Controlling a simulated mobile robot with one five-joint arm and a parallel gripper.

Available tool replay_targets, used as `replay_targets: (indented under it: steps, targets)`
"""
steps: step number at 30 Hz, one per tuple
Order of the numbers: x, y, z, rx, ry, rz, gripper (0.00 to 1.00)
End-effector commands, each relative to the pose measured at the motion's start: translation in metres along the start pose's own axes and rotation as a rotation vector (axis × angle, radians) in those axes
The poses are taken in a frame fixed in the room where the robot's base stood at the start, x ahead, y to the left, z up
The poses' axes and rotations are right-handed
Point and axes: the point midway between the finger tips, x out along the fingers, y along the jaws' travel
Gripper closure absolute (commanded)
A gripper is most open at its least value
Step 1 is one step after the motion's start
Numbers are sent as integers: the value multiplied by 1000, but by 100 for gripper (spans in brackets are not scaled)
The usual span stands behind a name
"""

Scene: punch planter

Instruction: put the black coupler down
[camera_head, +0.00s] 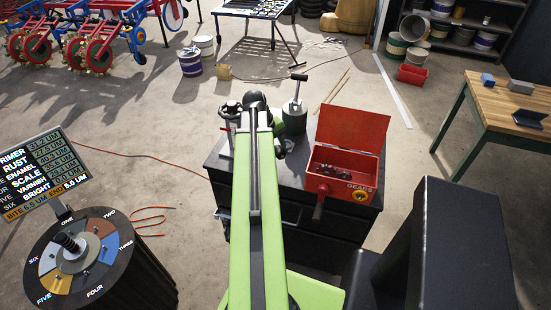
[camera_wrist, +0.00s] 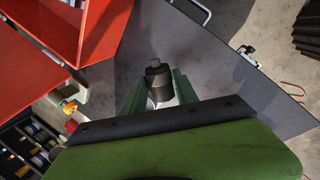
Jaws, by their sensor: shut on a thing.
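The black coupler (camera_wrist: 158,78) is a dark stepped cylinder with a narrower top, seen in the wrist view between the two green fingers of my gripper (camera_wrist: 159,92). My gripper is shut on it. Below them is the dark grey top of a cabinet (camera_wrist: 205,75); I cannot tell whether the coupler touches it. In the head view my green arm reaches over the same cabinet (camera_head: 290,170) and hides most of the gripper and the coupler.
An open red GEARS box (camera_head: 338,185) stands on the cabinet's right side. A dark cylinder with a T-handle (camera_head: 294,120) stands at its back. A round numbered stand (camera_head: 95,275) and a sign board (camera_head: 40,175) are at left. A wooden bench (camera_head: 505,105) is at right.

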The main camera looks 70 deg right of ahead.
Motion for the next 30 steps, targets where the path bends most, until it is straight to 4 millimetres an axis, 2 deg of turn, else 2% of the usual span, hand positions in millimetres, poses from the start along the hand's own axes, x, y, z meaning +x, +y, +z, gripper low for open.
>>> replay_targets:
  steps: [1,3,11,26,27,30]
  targets:
    - [20,-3,0,5,-1,0,100]
    - [30,-3,0,10,-3,-1,100]
    - [27,0,1,13,-4,-1,100]
    - [39,-1,1,16,-5,-1,100]
    - [39,-1,1,16,-5,-1,61]
    - [39,-1,1,16,-5,-1,48]
